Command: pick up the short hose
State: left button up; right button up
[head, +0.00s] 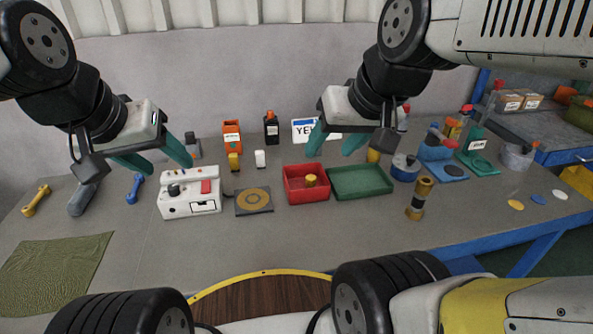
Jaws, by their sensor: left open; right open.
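A short black cylinder with brass ends, which looks like the short hose (419,196), stands upright and slightly tilted on the grey table (300,235), right of the green tray (372,193). My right gripper (328,154) is open and empty above the red and green trays, to the left of the hose and apart from it. My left gripper (172,167) is open and empty above the white box with a red switch (190,207), far from the hose.
A red tray (290,190) holds a yellow piece. A blue round can (405,173) stands close behind the hose. A green cloth (55,270), a grey cylinder (82,199) and wrenches lie at left. Coloured discs (516,205) lie at right. The table's front middle is clear.

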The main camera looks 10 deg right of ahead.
aim_at(414, 211)
jog(key=k+l+z, duration=0.1)
jog(key=z, duration=1.35)
jog(key=l+u, duration=1.45)
